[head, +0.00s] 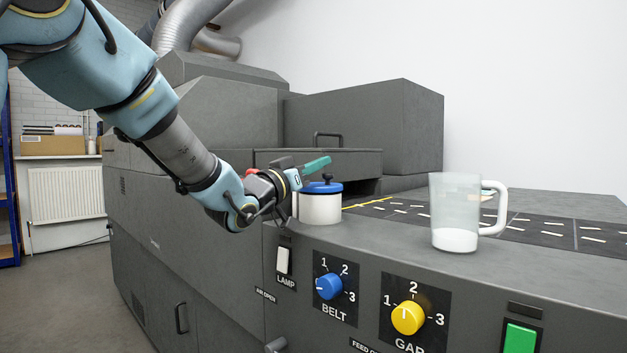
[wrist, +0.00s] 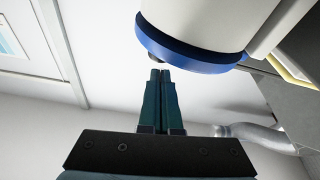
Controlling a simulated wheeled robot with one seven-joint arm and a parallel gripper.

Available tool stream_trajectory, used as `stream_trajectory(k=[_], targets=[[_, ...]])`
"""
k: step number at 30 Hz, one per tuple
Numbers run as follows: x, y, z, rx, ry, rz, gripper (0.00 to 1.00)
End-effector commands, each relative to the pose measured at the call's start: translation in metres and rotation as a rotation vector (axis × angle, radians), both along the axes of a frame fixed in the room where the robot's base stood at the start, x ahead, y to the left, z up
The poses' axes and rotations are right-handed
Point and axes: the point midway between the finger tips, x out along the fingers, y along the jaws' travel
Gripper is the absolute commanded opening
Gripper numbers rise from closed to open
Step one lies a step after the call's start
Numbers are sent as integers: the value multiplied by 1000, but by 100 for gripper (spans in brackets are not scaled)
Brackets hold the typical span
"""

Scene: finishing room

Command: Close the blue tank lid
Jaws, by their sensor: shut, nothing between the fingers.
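The tank (head: 320,208) is a white cylinder on the machine's top. Its blue lid (head: 322,187) with a small dark knob lies flat across the tank top, with no gap visible in the head view. In the wrist view the picture is turned over: the blue lid (wrist: 190,58) and white tank (wrist: 205,22) hang at the top. My gripper (head: 328,160) has its teal fingers together and empty, just above the lid in the head view. The fingertips (wrist: 160,72) are close to the knob in the wrist view; I cannot tell whether they touch it.
A clear jug (head: 455,210) with white contents stands on the machine top (head: 390,240) to the right, beside the dark belt (head: 530,228). The blue belt knob (head: 329,286) and yellow gap knob (head: 408,318) are on the front panel. A grey housing (head: 370,135) rises behind the tank.

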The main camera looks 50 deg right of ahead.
Motion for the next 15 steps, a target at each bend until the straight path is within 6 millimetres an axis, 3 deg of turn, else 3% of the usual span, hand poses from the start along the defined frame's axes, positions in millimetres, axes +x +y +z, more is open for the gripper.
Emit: stream_trajectory(k=[3, 15], targets=[[-3, 0, -10, -5, -70, 1, 0], [-9, 0, -15, -10, -195, 0, 0]])
